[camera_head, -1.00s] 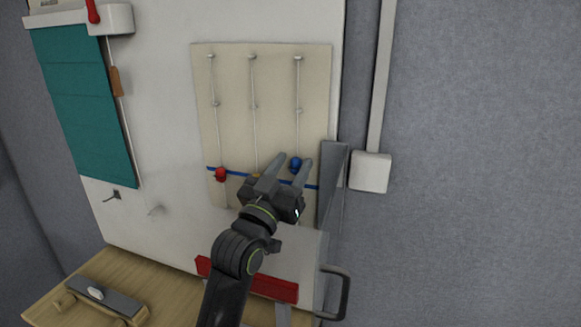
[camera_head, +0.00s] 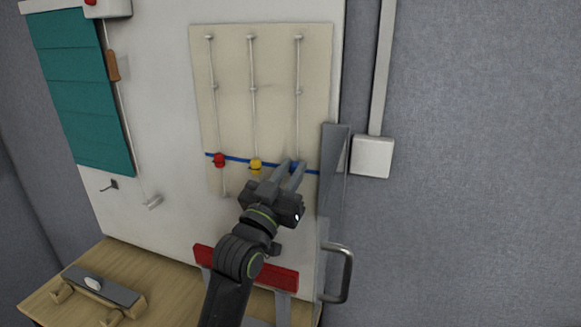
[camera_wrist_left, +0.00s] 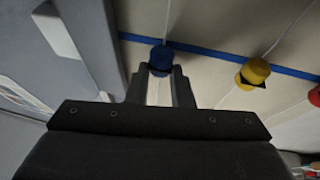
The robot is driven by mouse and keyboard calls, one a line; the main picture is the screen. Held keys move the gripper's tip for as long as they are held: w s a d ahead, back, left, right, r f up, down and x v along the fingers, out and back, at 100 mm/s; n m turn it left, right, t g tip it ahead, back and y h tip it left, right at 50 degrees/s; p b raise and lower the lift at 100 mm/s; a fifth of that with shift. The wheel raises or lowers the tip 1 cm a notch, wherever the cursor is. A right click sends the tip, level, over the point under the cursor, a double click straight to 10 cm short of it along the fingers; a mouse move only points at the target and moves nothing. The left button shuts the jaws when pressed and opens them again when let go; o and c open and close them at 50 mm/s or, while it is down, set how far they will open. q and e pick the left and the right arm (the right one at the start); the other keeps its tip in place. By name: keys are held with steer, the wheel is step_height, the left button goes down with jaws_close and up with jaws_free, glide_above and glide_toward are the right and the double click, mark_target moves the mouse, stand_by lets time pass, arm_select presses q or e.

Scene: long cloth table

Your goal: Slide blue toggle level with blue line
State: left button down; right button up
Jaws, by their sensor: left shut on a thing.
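The blue toggle (camera_wrist_left: 161,56) sits between the fingertips of my left gripper (camera_wrist_left: 160,70) in the left wrist view. The blue line (camera_head: 237,159) crosses the beige panel (camera_head: 232,65) and passes right by the toggle; in the wrist view, the line (camera_wrist_left: 207,52) runs behind the toggle's top edge. The yellow toggle (camera_head: 256,167) and red toggle (camera_head: 219,160) sit on their own strings, overlapping the line. My right gripper is not in view.
A door-like grey panel (camera_head: 333,170) with a handle (camera_head: 344,275) stands just right of the beige panel. Below is a red bar (camera_head: 270,274). A teal blind (camera_head: 80,90) hangs at the left, above a wooden table (camera_head: 165,290).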

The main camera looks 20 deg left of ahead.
arm_select(q)
steer(key=shift+f, duration=0.45)
steer(key=c, duration=1.3)
jaws_free()
steer(key=shift+o, duration=0.2)
steer(key=b+v, duration=0.2)
steer(key=v, duration=1.5)
steer(key=shift+s, duration=0.25)
